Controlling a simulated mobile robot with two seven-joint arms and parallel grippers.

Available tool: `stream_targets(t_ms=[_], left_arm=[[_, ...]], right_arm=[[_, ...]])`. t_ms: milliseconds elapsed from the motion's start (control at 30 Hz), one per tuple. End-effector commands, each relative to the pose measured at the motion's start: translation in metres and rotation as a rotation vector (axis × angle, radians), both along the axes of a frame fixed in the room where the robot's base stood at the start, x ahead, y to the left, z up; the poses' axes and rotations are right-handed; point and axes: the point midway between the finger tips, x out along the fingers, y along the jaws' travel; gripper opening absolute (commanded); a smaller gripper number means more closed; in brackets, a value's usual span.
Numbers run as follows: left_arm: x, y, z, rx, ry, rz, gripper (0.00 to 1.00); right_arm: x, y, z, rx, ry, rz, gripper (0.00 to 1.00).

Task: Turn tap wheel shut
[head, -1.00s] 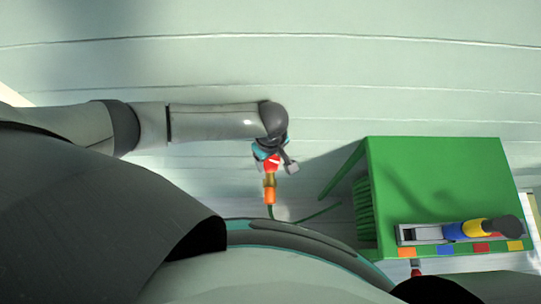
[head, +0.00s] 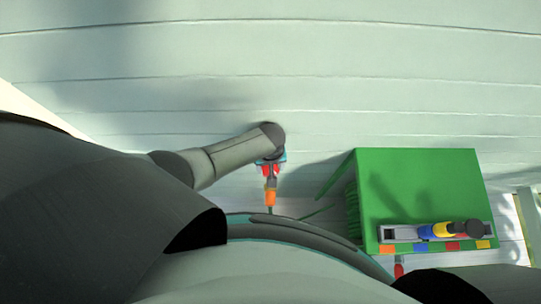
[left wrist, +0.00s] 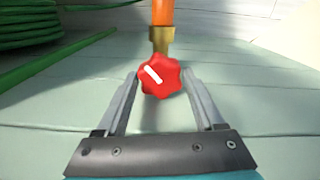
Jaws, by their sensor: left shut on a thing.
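The red lobed tap wheel (left wrist: 160,76) with a white mark slanting down to the right is between my left gripper's fingers in the left wrist view. My left gripper (left wrist: 161,78) is shut on it, one finger on each side. The brass tap body (left wrist: 161,40) and an orange hose connector (left wrist: 162,12) are behind the wheel. In the head view, the left gripper (head: 271,161) is mostly hidden under my wrist, with red showing below it, then the orange connector (head: 270,198). My right gripper is not in view.
A green hose reel box (head: 415,190) stands right of the tap, with a grey tray holding a blue, yellow and dark nozzle (head: 440,230). Coiled green hose (left wrist: 40,25) shows in the left wrist view. A pale plank wall (head: 300,60) is behind.

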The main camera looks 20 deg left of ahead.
Motion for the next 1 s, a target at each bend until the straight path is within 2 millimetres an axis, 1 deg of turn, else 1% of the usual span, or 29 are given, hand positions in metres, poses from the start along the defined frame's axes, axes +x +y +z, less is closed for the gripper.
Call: stream_targets(t_ms=[100,600,800,1000], left_arm=[[-0.0019,0.0007,0.0003,0.002,0.005,-0.113,0.14],[-0.0009,0.0019,-0.0003,0.0,0.003,-0.564,0.14],[-0.0006,0.0024,-0.0005,-0.001,0.001,-0.693,0.14],[-0.0003,0.0025,-0.0004,-0.001,0.001,-0.774,0.15]], right_arm=[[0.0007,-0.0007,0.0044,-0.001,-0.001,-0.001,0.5],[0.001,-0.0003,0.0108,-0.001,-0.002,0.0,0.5],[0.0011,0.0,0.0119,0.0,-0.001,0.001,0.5],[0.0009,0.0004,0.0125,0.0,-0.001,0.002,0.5]])
